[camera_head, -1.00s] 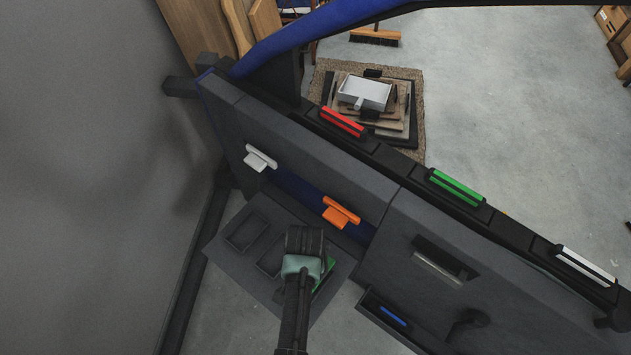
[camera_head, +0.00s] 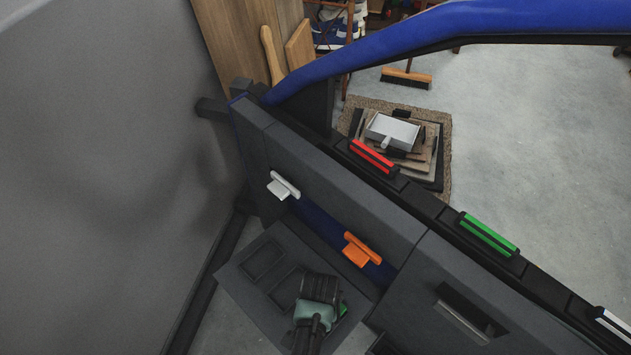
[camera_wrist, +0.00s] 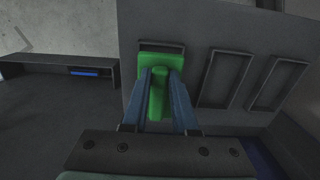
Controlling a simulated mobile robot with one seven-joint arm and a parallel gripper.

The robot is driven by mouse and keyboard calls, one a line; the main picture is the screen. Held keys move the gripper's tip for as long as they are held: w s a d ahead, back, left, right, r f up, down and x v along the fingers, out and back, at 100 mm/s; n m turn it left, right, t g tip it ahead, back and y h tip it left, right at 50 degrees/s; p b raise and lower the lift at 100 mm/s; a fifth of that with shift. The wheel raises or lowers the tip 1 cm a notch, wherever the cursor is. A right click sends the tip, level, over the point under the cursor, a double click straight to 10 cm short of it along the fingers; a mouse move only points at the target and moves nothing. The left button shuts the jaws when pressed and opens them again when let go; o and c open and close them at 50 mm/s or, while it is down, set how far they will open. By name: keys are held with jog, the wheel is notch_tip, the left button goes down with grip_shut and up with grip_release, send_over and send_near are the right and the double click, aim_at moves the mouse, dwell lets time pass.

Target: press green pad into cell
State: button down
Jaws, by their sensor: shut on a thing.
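A green pad (camera_wrist: 158,95) with a raised grip rib is in my gripper (camera_wrist: 160,85), which is shut on the rib. In the wrist view the pad's flat plate lies over the end cell of a dark panel, and the cell's far rim (camera_wrist: 161,46) shows just beyond it. I cannot tell whether the pad sits inside the cell or above it. In the head view my gripper (camera_head: 318,306) is over the right end of the panel (camera_head: 265,315) and hides most of the pad (camera_head: 343,309). Two empty cells (camera_wrist: 225,79) (camera_wrist: 276,83) lie beside it.
The car door (camera_head: 335,190) rises close behind the panel. A white clip (camera_head: 283,186) and an orange clip (camera_head: 361,250) stick out from it. Red (camera_head: 373,158) and green (camera_head: 488,233) bars lie along its top. A pocket with a blue strip (camera_wrist: 84,73) is at the wrist view's left.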

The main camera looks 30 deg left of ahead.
jog(key=shift+f, duration=0.6)
jog(key=shift+p, duration=0.45)
dwell(1.4)
jog(key=shift+f+b, duration=1.05)
jog(key=shift+f, duration=0.45)
jog(key=c, duration=0.6)
grip_release()
notch_tip(320, 180, up, 13)
jog(key=p, duration=0.5)
jog(key=shift+w, duration=0.15)
jog(key=shift+d, duration=0.1)
